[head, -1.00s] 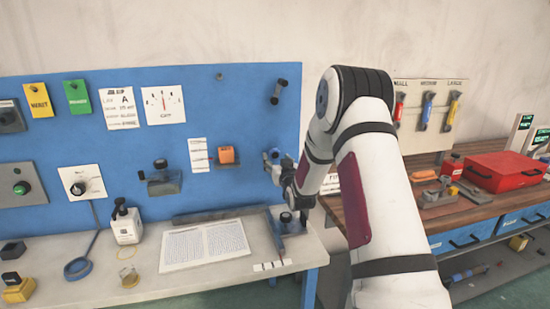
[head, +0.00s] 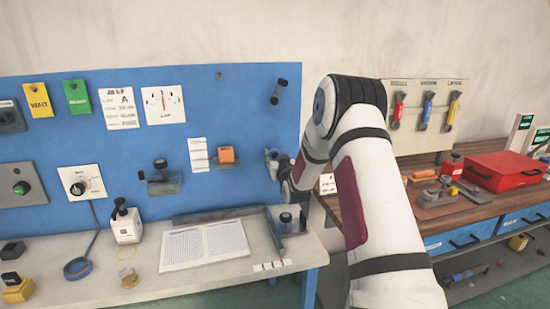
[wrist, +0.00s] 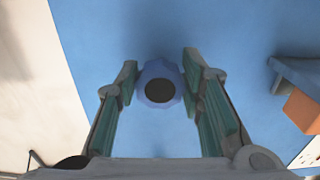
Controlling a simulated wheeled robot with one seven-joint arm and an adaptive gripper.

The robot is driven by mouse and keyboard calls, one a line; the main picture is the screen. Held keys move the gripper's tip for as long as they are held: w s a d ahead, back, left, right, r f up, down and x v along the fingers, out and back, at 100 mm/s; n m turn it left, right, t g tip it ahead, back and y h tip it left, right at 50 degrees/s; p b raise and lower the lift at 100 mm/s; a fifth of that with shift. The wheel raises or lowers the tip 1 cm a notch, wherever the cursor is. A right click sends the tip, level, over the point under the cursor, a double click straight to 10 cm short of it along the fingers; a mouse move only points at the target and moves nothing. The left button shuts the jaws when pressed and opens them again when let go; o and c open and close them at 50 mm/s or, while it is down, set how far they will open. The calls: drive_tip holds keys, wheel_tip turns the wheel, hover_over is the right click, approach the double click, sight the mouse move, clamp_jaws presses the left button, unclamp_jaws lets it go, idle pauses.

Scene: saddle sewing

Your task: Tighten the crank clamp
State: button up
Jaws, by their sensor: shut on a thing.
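My gripper (wrist: 160,88) is at the blue board, near its right edge. In the wrist view its two fingers are shut on a round blue-grey knob (wrist: 159,82) with a dark centre, one finger on each side. I take the knob to be the crank clamp's handle end. In the head view my gripper (head: 275,163) is small and partly hidden by my arm, right of the orange block. The rest of the clamp behind the knob is hidden, so I cannot tell how tight it is.
An orange block (head: 226,154) on a grey mount is left of my gripper. A dark handle (head: 279,91) sticks out above. A red toolbox (head: 503,171) is at right.

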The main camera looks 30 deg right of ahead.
drive_tip(key=m, duration=0.5)
drive_tip(key=shift+a, duration=0.1)
drive_tip(key=m, duration=0.5)
drive_tip(key=shift+r, duration=0.1)
drive_tip(key=m+p, duration=0.1)
drive_tip(key=m, duration=0.4)
drive_tip(key=shift+a+r, duration=0.1)
drive_tip(key=m+p, duration=0.1)
drive_tip(key=m, duration=0.4)
drive_tip(key=shift+r, duration=0.1)
drive_tip(key=shift+m, duration=0.3)
drive_tip(key=o, duration=1.2)
